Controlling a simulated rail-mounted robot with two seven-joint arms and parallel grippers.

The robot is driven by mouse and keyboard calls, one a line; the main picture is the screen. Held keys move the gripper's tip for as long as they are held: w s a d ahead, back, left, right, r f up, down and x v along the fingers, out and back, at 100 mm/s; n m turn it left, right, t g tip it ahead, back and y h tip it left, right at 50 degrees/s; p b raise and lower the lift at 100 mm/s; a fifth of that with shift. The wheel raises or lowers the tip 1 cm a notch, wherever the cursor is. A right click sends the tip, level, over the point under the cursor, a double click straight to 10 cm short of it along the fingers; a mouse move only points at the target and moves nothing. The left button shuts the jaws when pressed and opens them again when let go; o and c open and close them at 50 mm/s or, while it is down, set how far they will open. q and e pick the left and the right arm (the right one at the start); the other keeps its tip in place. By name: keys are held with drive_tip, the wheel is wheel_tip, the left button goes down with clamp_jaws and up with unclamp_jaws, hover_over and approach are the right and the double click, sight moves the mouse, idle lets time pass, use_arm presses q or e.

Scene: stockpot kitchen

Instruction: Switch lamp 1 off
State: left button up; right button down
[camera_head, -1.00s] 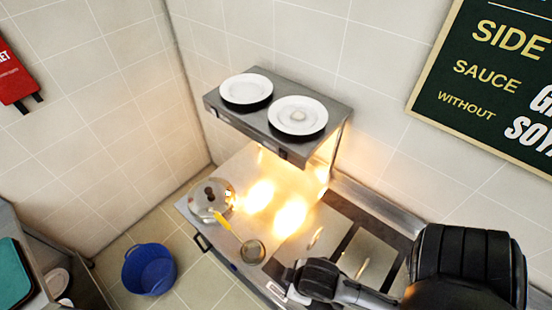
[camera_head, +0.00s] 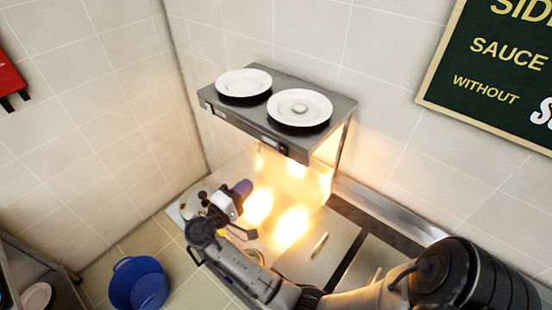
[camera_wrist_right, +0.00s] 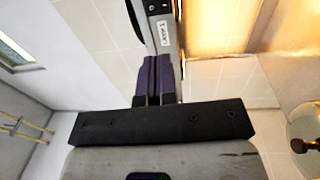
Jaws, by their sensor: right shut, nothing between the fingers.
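The metal heat-lamp shelf (camera_head: 335,112) hangs on the wall, with small dark fittings along its front edge. Two bright glows show on the counter (camera_head: 285,262) under it. My right gripper (camera_head: 243,187) is below the shelf's front edge, above the counter, its purple fingers together and empty. In the right wrist view the shut fingers (camera_wrist_right: 158,62) point up at the shelf's front strip (camera_wrist_right: 146,30). A small white label (camera_wrist_right: 165,32), seemingly upside-down "LAMP 1", is just beyond the tips. I cannot tell whether they touch the strip. My left gripper is out of view.
Two white plates (camera_head: 243,82) (camera_head: 299,107) sit on the shelf. A lidded metal pot (camera_head: 190,201), partly hidden by my right gripper, stands at the counter's left end. A blue bucket (camera_head: 140,285) is on the floor. My right arm crosses the counter's front.

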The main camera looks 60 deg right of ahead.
drive_tip(key=shift+w+a+r, duration=0.1)
drive_tip(key=shift+w+r, duration=0.1)
drive_tip(key=shift+r, duration=0.15)
drive_tip(key=p, duration=0.5)
approach(281, 148)
drive_tip(key=d, duration=0.3)
drive_tip(key=s+d, duration=0.1)
drive_tip(key=d, duration=0.1)
drive_tip(key=shift+d+r, duration=0.25)
drive_tip(key=shift+d, duration=0.1)
drive_tip(key=shift+s+d, duration=0.2)
drive_tip(key=shift+d, duration=0.65)
